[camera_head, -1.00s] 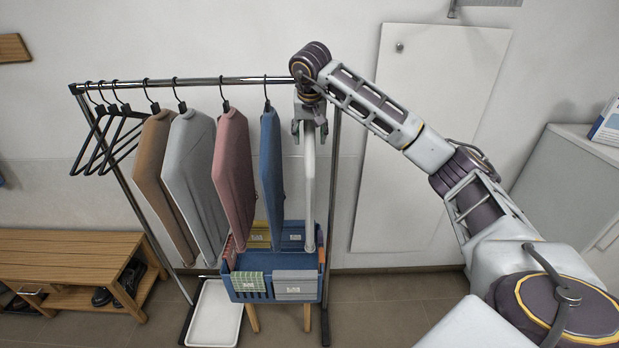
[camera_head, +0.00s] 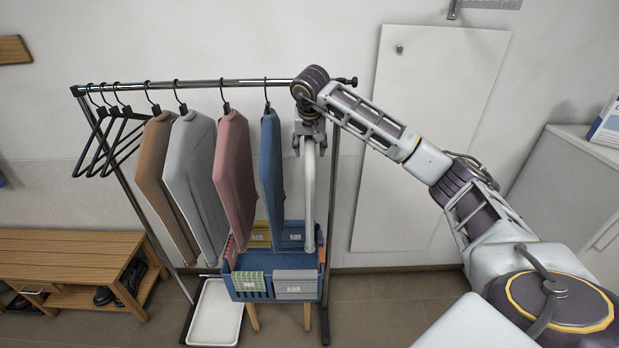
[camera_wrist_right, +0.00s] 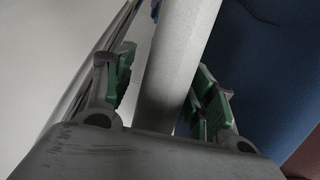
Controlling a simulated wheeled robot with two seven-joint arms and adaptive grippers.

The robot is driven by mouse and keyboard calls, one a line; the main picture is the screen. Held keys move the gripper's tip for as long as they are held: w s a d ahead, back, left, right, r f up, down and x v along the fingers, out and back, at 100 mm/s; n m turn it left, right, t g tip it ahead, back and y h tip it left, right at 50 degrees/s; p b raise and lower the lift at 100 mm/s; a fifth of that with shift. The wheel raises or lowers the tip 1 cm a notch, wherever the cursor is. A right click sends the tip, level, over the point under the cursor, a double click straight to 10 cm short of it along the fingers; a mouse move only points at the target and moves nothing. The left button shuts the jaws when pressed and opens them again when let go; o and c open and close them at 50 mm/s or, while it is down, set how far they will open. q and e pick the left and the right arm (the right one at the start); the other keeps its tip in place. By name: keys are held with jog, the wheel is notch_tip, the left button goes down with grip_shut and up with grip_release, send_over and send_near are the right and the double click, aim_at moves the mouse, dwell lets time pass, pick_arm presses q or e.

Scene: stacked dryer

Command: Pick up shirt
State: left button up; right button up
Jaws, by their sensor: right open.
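A light grey-white shirt (camera_head: 308,195) hangs edge-on at the right end of the rail, above the blue basket. Its hanger and top edge are hidden behind my right wrist. My right gripper (camera_head: 309,145) is open and points down, with its fingers either side of the shirt's upper edge. In the right wrist view the pale shirt (camera_wrist_right: 180,70) stands between the two green-padded fingers (camera_wrist_right: 163,95), with a visible gap on the left side. A blue shirt (camera_head: 271,170), a pink one (camera_head: 234,175), a grey one (camera_head: 192,165) and a brown one (camera_head: 158,170) hang further left. My left gripper is not in view.
The metal rail (camera_head: 225,82) carries several empty black hangers (camera_head: 105,140) at left. A blue basket (camera_head: 255,262) with folded cloths stands below the shirts. A white tray (camera_head: 215,315) lies on the floor, a wooden bench (camera_head: 65,245) at left. A white panel (camera_head: 440,90) is behind my arm.

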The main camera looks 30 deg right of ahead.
jog(key=shift+w+d+f, duration=0.1)
jog(key=shift+w+f, duration=0.05)
jog(key=shift+f, duration=0.3)
jog(key=shift+c, duration=0.3)
grip_shut()
jog(key=shift+r, duration=0.1)
